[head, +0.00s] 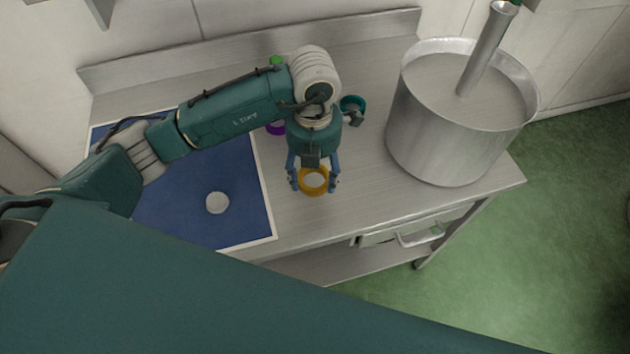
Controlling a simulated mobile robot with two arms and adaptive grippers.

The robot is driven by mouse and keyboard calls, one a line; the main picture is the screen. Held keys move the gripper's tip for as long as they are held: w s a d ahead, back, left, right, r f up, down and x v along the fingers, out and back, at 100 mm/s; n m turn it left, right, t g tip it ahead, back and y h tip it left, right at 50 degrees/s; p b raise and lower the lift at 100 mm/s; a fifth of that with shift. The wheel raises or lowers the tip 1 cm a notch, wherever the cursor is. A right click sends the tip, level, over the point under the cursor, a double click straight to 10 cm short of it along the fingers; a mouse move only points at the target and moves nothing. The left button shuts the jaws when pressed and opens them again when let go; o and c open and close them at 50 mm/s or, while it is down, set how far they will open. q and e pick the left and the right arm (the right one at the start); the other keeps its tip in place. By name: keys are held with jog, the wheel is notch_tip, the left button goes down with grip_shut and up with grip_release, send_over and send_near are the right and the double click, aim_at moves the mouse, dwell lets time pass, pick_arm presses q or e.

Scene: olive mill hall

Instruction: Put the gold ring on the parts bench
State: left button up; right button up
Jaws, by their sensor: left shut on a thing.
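The gold ring (315,191) is between the fingers of my left gripper (314,184), which is shut on it. The ring is over the bare steel top of the parts bench (365,205), near its front edge. I cannot tell whether the ring touches the bench top or is held just above it. My left arm reaches in from the left across the blue mat. My right gripper does not show.
A large steel pot (430,135) with a metal tube stands at the right of the bench. A blue mat (180,218) with a white disc (217,203) lies at the left. A teal ring (354,102) and a purple ring (275,128) are behind my gripper, partly hidden. A drawer (410,234) is below the front edge.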

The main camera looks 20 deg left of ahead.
pick_arm(q)
notch_tip(320, 180, down, 5)
jog(key=shift+r+p, duration=0.1)
jog(key=shift+p, duration=0.45)
jog(key=shift+f, duration=0.35)
jog(key=shift+f, duration=0.2)
jog(key=o, duration=1.1)
jog(key=shift+r, duration=0.1)
jog(key=shift+o, duration=0.7)
